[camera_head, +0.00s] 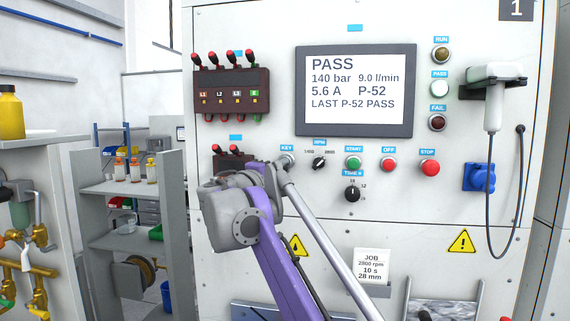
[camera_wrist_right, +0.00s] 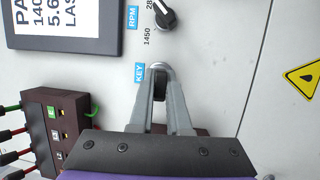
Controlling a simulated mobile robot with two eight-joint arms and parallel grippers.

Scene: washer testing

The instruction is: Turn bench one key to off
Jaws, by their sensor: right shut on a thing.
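The bench one key switch (camera_head: 289,158) is under the blue KEY label on the white panel, mostly hidden behind my right gripper (camera_head: 279,166) in the head view. In the wrist view, the two grey fingers of my right gripper (camera_wrist_right: 159,78) are closed on the dark key (camera_wrist_right: 159,88), one on each side. The key's long side lines up with the fingers there. I cannot read its position marks. The panel is marked 1 at the top right. My left gripper is not in view.
The display (camera_head: 356,92) reads PASS. The rpm knob (camera_head: 319,163), green start button (camera_head: 354,163), red off button (camera_head: 388,164), stop button (camera_head: 430,167) and timer knob (camera_head: 352,194) are to the right. A terminal block with leads (camera_head: 232,92) is above left.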

